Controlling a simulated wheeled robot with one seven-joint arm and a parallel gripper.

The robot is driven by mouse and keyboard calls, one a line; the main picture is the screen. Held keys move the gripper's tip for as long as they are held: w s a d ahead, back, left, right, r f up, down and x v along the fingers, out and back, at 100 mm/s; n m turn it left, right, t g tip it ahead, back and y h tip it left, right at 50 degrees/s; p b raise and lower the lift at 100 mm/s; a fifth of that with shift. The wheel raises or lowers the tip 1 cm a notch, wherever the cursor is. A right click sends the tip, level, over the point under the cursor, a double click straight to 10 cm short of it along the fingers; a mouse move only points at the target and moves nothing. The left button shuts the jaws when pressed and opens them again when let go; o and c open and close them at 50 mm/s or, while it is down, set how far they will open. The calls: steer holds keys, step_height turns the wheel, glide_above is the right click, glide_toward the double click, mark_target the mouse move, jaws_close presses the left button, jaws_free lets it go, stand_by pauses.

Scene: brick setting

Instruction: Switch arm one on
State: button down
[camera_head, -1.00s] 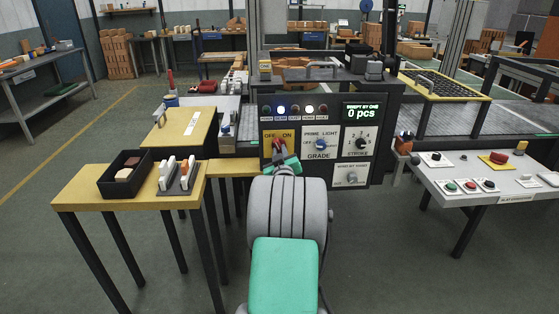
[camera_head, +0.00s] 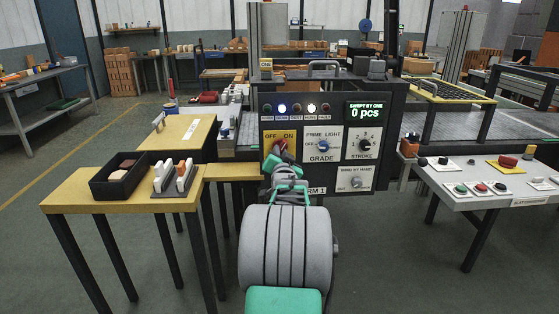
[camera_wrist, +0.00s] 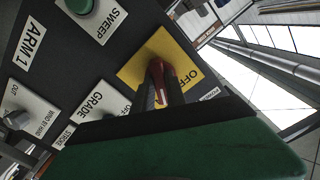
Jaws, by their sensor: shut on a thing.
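The arm one control panel (camera_head: 331,178) stands upright ahead of me, with an "ARM 1" label (camera_wrist: 35,40) in the wrist view. Its yellow OFF/ON plate (camera_head: 268,135) is at the panel's left and also shows in the wrist view (camera_wrist: 187,52). A red switch handle (camera_wrist: 168,74) sits on this plate. My gripper (camera_head: 282,156) is at the plate, and its dark fingers (camera_wrist: 163,92) are shut on the red handle. The fingers and arm hide part of the handle, so its exact setting is unclear.
The panel also bears a GRADE knob (camera_head: 323,146), a STROKE knob (camera_head: 365,145), a lower knob (camera_head: 356,182) and a green SWEEP button (camera_wrist: 80,5). A yellow table (camera_head: 70,195) with a black tray (camera_head: 97,188) stands left. A button table (camera_head: 500,200) stands right.

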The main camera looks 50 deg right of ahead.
steer(key=shift+r+m+b, duration=0.25)
steer(key=shift+m+b, duration=0.45)
steer(key=shift+m, duration=0.8)
steer(key=c, duration=1.4)
jaws_free()
steer(key=shift+f, duration=0.15)
steer(key=shift+o, duration=0.2)
steer(key=v, duration=0.7)
steer(key=shift+s+a, duration=0.2)
steer(key=shift+a, duration=0.05)
steer(key=shift+p, duration=0.3)
